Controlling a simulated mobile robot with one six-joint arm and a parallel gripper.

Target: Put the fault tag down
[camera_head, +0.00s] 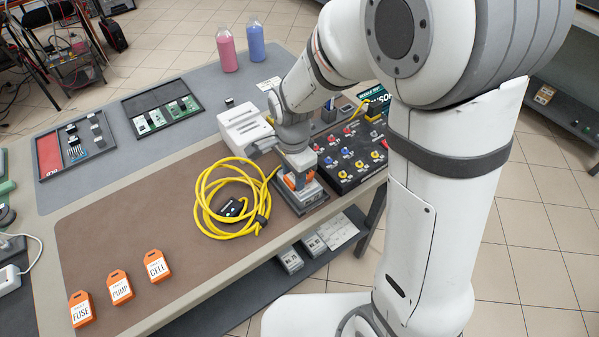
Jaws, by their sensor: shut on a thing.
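My gripper (298,178) is at the right end of the brown mat (130,225), pointing down. It is shut on an orange fault tag (290,182), mostly hidden by the fingers, so its label cannot be read. The held tag is over or at a dark grey block (305,203) near the table's front edge; I cannot tell if they touch. Three more orange tags lie apart at the mat's front left: FUSE (81,309), PUMP (120,287) and CELL (157,266).
A coiled yellow hose (205,205) lies just left of my gripper, with a small dark device (232,208) inside. A black board with coloured knobs (345,160) is to the right. A white box (243,127) stands behind. The mat's left middle is clear.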

